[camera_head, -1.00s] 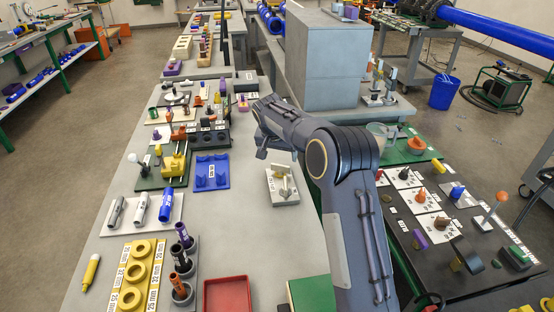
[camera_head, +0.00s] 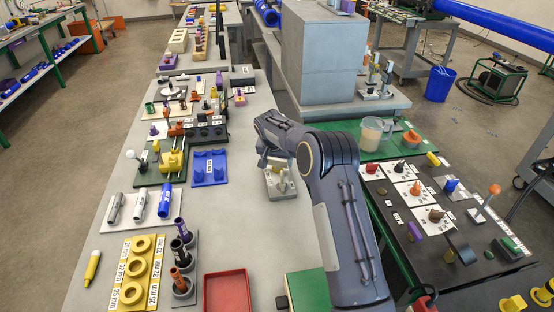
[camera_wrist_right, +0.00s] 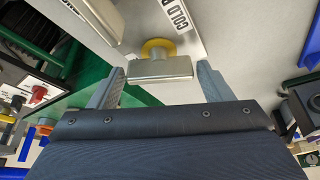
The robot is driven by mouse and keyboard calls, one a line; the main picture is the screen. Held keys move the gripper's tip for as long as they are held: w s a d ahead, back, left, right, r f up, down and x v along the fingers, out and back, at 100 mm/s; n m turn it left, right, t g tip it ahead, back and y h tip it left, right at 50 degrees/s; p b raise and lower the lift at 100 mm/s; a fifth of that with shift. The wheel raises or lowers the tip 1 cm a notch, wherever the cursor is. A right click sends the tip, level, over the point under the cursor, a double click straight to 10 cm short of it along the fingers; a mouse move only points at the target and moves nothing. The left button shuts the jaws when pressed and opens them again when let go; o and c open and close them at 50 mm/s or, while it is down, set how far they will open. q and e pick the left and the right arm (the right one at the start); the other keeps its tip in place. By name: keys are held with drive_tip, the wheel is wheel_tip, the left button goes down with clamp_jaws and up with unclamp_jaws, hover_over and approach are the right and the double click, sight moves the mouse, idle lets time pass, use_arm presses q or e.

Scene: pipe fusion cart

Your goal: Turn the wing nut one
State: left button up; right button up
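A pale plate (camera_head: 291,190) with small upright metal fittings (camera_head: 282,176) lies on the grey table in the head view. In the right wrist view a flat metal wing piece (camera_wrist_right: 160,70) sits in front of a yellow ring (camera_wrist_right: 158,48) on a white plate marked "COLD" (camera_wrist_right: 150,15). This looks like the wing nut. My right gripper (camera_wrist_right: 160,86) is open, with one finger on each side of the wing piece and visible gaps to it. In the head view my right gripper (camera_head: 272,160) is at the plate, partly hidden by its arm. My left gripper is not in view.
A blue stand (camera_head: 209,168) and a yellow fitting (camera_head: 172,160) are left of the plate. A red tray (camera_head: 228,290) and a green-topped box (camera_head: 308,290) are nearer. A large grey cabinet (camera_head: 322,60) stands behind. Bare table lies left of and in front of the plate.

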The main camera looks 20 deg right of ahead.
drive_tip(key=c, duration=0.6)
drive_tip(key=shift+c, duration=0.2)
drive_tip(key=shift+n, duration=0.4)
drive_tip(key=shift+f+n+y+b, duration=0.1)
drive_tip(key=shift+n+y+b, duration=0.3)
drive_tip(key=shift+n+b, duration=0.2)
drive_tip(key=shift+d+n+t+y+b, duration=0.15)
drive_tip(key=shift+n+t+y+b, duration=0.3)
drive_tip(key=shift+n, duration=0.75)
drive_tip(key=n+y, duration=0.1)
drive_tip(key=n, duration=0.2)
drive_tip(key=shift+d+n, duration=0.1)
drive_tip(key=shift+n, duration=0.2)
drive_tip(key=n+y+p, duration=0.1)
drive_tip(key=n+y, duration=0.1)
drive_tip(key=n, duration=0.3)
drive_tip(key=shift+d, duration=0.1)
